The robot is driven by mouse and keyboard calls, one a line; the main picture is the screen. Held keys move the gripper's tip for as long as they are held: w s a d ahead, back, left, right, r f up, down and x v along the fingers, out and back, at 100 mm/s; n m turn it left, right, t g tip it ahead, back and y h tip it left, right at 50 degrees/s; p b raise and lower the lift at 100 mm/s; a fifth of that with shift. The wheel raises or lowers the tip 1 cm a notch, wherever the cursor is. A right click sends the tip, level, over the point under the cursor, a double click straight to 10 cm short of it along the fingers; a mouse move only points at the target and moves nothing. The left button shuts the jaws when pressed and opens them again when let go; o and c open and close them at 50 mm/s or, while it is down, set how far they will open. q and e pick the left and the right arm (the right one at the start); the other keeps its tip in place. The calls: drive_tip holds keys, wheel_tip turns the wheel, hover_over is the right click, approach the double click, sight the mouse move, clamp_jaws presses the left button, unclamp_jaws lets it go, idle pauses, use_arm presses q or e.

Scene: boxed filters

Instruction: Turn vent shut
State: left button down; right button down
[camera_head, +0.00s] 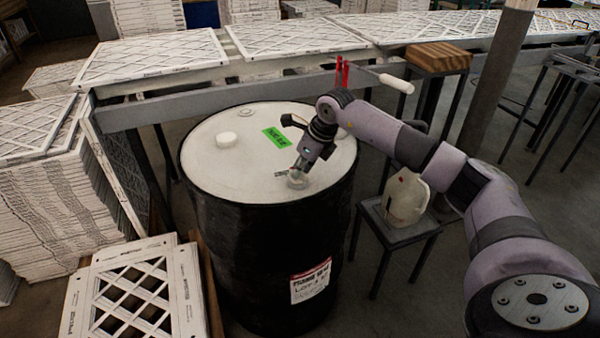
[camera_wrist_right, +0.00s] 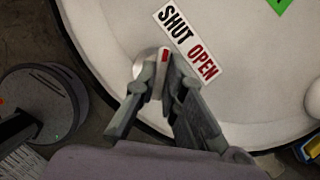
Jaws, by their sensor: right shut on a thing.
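The vent (camera_head: 297,181) is a small white fitting on the near right part of the black drum's pale lid (camera_head: 225,165). In the right wrist view the vent's bar (camera_wrist_right: 164,62) has a red mark at its far end, pointing up the picture toward the SHUT side of a white SHUT/OPEN label (camera_wrist_right: 188,42). My right gripper (camera_head: 299,172) reaches down onto the vent from the right. Its fingers (camera_wrist_right: 154,80) are shut on the vent's bar, one on each side, and hide its near part. My left gripper is not in view.
A white cap (camera_head: 226,139) and a green label (camera_head: 278,138) are also on the lid. A stool (camera_head: 395,229) with a whitish jug (camera_head: 407,197) stands right of the drum. A filter bench (camera_head: 290,40) runs behind; filter stacks (camera_head: 60,200) crowd the left.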

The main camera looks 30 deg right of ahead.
drive_tip(key=shift+f+n, duration=0.1)
drive_tip(key=shift+n, duration=0.5)
drive_tip(key=shift+g, duration=0.3)
drive_tip(key=c, duration=1.7)
unclamp_jaws()
drive_tip(key=v, duration=1.2)
drive_tip(key=shift+d, duration=0.3)
